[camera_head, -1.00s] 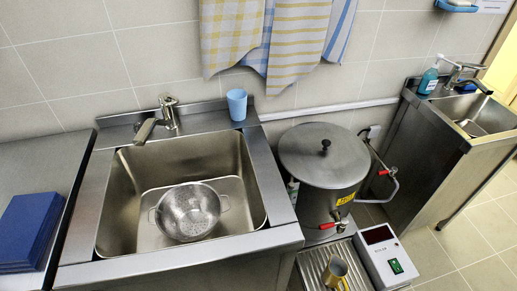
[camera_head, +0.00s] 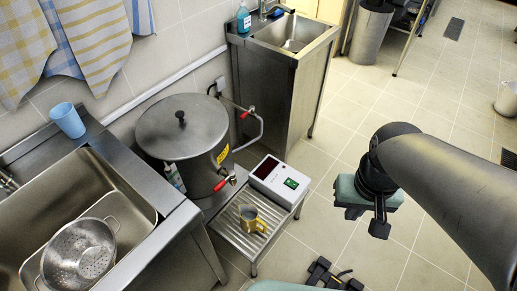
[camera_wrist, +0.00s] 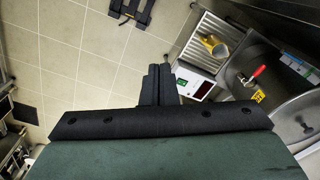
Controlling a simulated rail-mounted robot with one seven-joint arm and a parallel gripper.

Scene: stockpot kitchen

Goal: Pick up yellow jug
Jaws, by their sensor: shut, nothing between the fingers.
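The yellow jug (camera_head: 250,216) is small, with a metallic look and a yellow side. It stands on the slatted metal stand below the stockpot's red-handled tap. It also shows in the wrist view (camera_wrist: 214,47), at the upper right on the slats. My gripper (camera_head: 380,229) hangs over the open floor to the right of the stand, well apart from the jug. In the wrist view its dark fingers (camera_wrist: 158,84) are together with nothing between them.
The lidded stockpot (camera_head: 183,127) stands behind the jug. A white scale box (camera_head: 279,182) sits beside it on the stand. A sink with a colander (camera_head: 80,254) is at the left, and a second sink cabinet (camera_head: 275,85) behind.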

